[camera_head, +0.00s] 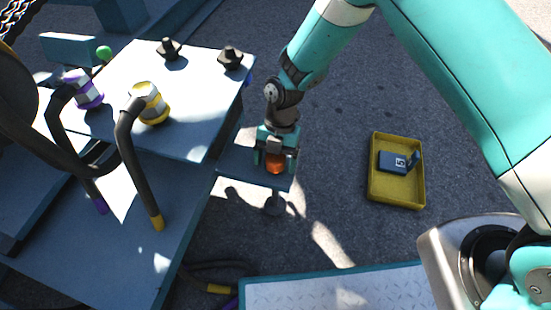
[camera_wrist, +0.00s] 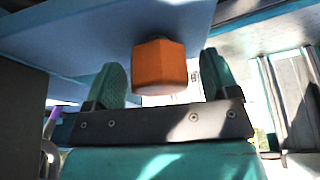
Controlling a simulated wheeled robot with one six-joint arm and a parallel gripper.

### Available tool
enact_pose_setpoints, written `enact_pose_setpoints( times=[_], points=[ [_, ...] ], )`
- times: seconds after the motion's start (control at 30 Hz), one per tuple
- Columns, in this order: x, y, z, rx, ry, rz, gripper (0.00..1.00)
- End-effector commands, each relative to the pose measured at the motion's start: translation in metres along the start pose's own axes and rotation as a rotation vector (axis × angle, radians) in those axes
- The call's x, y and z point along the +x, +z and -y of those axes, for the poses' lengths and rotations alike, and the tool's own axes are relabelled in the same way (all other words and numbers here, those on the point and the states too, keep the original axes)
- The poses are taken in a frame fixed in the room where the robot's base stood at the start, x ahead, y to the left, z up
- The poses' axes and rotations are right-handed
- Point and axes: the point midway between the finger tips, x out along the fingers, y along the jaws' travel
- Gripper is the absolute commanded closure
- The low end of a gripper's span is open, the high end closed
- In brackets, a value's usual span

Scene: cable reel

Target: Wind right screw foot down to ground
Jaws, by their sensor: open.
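The right screw foot has an orange hex head (camera_head: 275,166) on top of a small blue bracket plate (camera_head: 232,163) at the side of the blue frame. Its round foot pad (camera_head: 275,206) shows below the plate; I cannot tell how far it is from the ground. My gripper (camera_head: 275,158) points down over the orange head, with a finger on each side. In the wrist view the orange head (camera_wrist: 160,68) lies between the two teal fingers, with a visible gap on the left. The fingers (camera_wrist: 160,85) are open and not closed on it.
A yellow tray (camera_head: 373,190) with a blue box (camera_head: 393,162) lies on the asphalt to the right. A blue-edged tread plate (camera_head: 340,290) is at the bottom. Cables with a purple connector (camera_head: 84,90) and a yellow connector (camera_head: 150,103) stand at left, near two black knobs (camera_head: 230,58).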

Motion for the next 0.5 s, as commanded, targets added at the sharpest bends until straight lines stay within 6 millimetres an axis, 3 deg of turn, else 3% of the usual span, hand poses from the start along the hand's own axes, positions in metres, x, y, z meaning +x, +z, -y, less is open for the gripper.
enact_pose_setpoints(
  times=[0.07, 0.27, 0.5],
  points=[
    [-0.0002, 0.0, 0.0, 0.0, 0.0, 0.0, 0.22],
    [-0.0003, 0.0001, 0.0, 0.0, 0.0, 0.0, 0.68],
    [-0.0009, -0.0001, 0.0002, 0.011, 0.004, 0.0, 0.68]
  ],
)
